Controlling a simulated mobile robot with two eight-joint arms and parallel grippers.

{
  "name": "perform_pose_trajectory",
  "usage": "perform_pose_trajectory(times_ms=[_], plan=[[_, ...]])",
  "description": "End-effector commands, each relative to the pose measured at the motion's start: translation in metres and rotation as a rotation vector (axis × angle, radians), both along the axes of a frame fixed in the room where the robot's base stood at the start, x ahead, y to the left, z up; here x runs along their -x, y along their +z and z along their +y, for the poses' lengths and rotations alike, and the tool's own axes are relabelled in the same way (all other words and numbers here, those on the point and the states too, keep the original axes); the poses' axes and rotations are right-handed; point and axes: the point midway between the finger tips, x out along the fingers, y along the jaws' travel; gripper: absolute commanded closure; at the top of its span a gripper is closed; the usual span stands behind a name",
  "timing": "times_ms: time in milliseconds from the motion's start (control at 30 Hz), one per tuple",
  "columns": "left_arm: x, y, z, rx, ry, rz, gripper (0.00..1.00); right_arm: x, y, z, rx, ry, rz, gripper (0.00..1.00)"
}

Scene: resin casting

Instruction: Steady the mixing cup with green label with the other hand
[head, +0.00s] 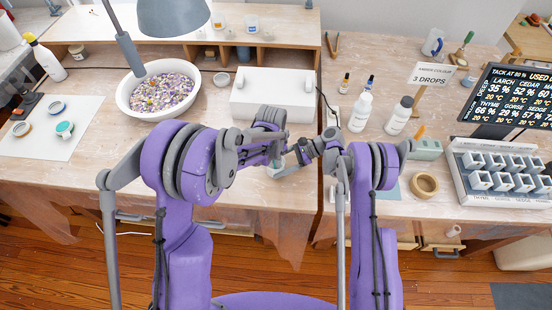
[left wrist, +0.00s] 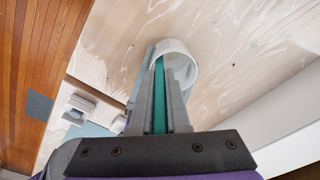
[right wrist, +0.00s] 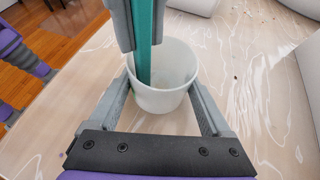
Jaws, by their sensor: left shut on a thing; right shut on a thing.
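The mixing cup is a white, open-topped cup (right wrist: 160,98) standing on the bench in the right wrist view; it also shows in the left wrist view (left wrist: 182,62). My right gripper (right wrist: 160,90) is shut on the cup, one finger against each side. My left gripper (left wrist: 158,90) is shut on a flat teal stick (right wrist: 144,50), whose lower end is inside the cup. In the head view my left gripper (head: 276,152) and right gripper (head: 300,155) meet at the cup, which is mostly hidden.
A white box (head: 275,92) lies behind the grippers. A white bowl of coloured chips (head: 125,104) is to the left. Bottles (head: 360,112), a tape roll (head: 424,184) and a mould tray (head: 462,196) stand to the right. The bench's front edge is close.

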Motion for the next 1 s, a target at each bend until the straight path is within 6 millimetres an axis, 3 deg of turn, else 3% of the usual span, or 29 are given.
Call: perform_pose_trajectory(times_ms=[500, 1000], plan=[[-0.002, -0.007, 0.001, 0.0, 0.0, 0.0, 1.0, 0.0, 0.0, 0.0, 0.001, 0.0, 0.0, 0.84], [-0.038, -0.005, 0.013, 0.0, 0.0, 0.0, 1.0, 0.0, 0.0, 0.0, 0.001, 0.0, 0.0, 0.84]])
